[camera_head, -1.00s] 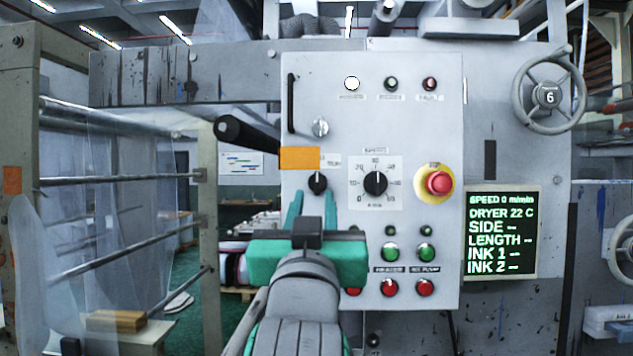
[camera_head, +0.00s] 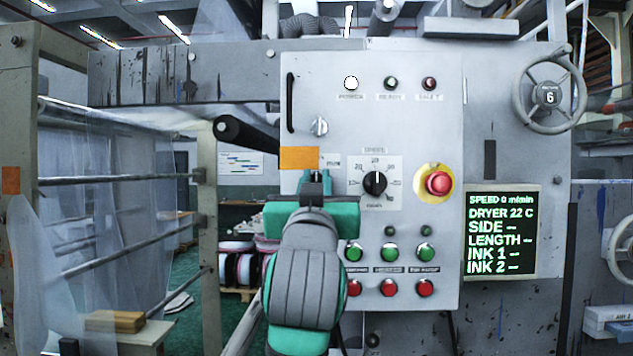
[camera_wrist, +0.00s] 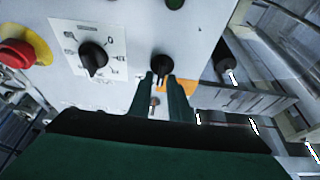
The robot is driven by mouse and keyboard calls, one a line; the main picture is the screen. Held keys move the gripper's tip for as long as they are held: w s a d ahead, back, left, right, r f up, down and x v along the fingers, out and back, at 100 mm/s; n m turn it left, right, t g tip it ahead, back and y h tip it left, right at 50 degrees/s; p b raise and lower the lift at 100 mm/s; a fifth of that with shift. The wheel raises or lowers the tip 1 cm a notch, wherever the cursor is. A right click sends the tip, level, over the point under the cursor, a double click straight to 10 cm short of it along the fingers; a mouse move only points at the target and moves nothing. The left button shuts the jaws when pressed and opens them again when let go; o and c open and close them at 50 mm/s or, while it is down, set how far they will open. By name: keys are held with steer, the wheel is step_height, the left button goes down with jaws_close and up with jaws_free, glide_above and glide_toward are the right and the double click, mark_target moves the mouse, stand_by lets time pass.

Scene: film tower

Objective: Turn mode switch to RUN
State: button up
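The mode switch is a small black knob on the grey control panel (camera_head: 345,110), below an orange tag (camera_head: 299,158). In the head view my gripper (camera_head: 316,182) covers it; a small label (camera_head: 333,162) that seems to read RUN shows at its upper right. In the wrist view the mode switch (camera_wrist: 162,66) sits at the tips of my two green fingers (camera_wrist: 161,80). The fingers are close together, one on each side of the knob, and appear shut on it. The knob's pointer direction is hidden.
A black speed dial (camera_head: 375,184) is right of the mode switch, and a red emergency button (camera_head: 438,183) on yellow lies further right. Green (camera_head: 390,252) and red (camera_head: 390,288) push buttons are below. A metal key switch (camera_head: 319,127) is above.

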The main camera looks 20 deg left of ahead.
jaws_close()
steer(key=shift+d, duration=0.15)
steer(key=shift+s+a+m+h, duration=0.15)
steer(key=shift+m+h, duration=0.25)
steer(key=shift+m, duration=0.4)
steer(key=m+h, duration=0.1)
steer(key=m, duration=0.2)
steer(key=shift+h, duration=0.3)
steer(key=shift+w+m+h, duration=0.1)
steer(key=shift+m+h, duration=0.85)
steer(key=shift+m, duration=1.05)
steer(key=shift+w+m+h, duration=0.1)
steer(key=shift+m+h, duration=0.85)
steer(key=shift+m, duration=1.05)
steer(key=shift+d+f+g, duration=0.1)
steer(key=shift+d+g, duration=0.2)
steer(key=shift+a, duration=0.1)
